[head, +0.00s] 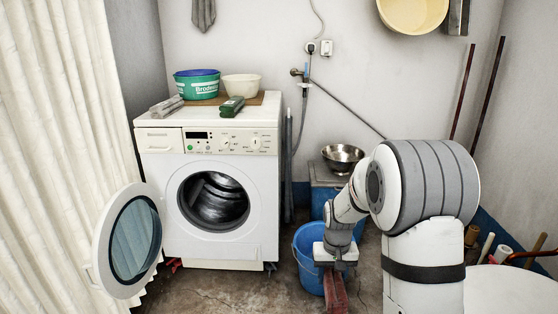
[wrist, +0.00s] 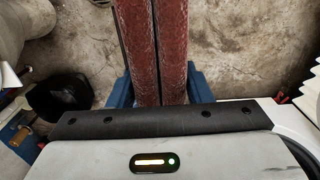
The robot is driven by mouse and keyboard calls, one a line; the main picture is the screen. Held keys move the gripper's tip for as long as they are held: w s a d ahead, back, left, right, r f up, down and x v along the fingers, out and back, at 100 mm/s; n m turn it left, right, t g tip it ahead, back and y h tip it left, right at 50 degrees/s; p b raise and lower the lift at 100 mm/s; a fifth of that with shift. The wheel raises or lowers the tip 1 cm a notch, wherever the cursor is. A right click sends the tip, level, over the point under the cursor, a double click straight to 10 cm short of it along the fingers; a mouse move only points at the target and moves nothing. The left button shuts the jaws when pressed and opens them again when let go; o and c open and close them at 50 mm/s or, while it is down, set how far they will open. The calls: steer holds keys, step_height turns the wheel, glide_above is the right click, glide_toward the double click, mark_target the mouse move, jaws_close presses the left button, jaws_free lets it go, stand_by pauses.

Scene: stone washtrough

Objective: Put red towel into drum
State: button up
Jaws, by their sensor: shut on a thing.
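The red towel (head: 335,292) hangs below my gripper (head: 335,268) in the head view, in front of a blue bucket. In the wrist view the towel (wrist: 150,50) shows as two long red folds side by side, gripped between the blue fingers of my gripper (wrist: 160,98). My gripper is shut on it. The drum (head: 213,203) of the white washing machine (head: 260,150) stands to the left of my gripper; its inside is dark metal and no cloth shows in it. The round door (head: 134,240) is swung open to the left.
The blue bucket (head: 306,262) stands on the concrete floor right of the machine, close behind my gripper. A metal bowl (head: 342,156) sits on a stand behind it. A green tub (head: 197,84) and other items stand on the machine. A cream curtain (head: 60,120) hangs left.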

steer(key=shift+s+d+r+p, duration=0.1)
steer(key=shift+s+r+p, duration=0.05)
steer(key=shift+r+p, duration=0.45)
steer(key=shift+s+r+p, duration=0.1)
steer(key=shift+r+p, duration=0.45)
steer(key=shift+r, duration=0.05)
steer(key=shift+w+r+p, duration=0.1)
steer(key=shift+r+p, duration=0.25)
steer(key=shift+p, duration=0.4)
step_height(320, 180, up, 18)
steer(key=s+p, duration=0.2)
steer(key=p, duration=2.5)
steer(key=shift+s+f, duration=0.15)
steer(key=shift+f, duration=0.05)
steer(key=shift+f, duration=0.1)
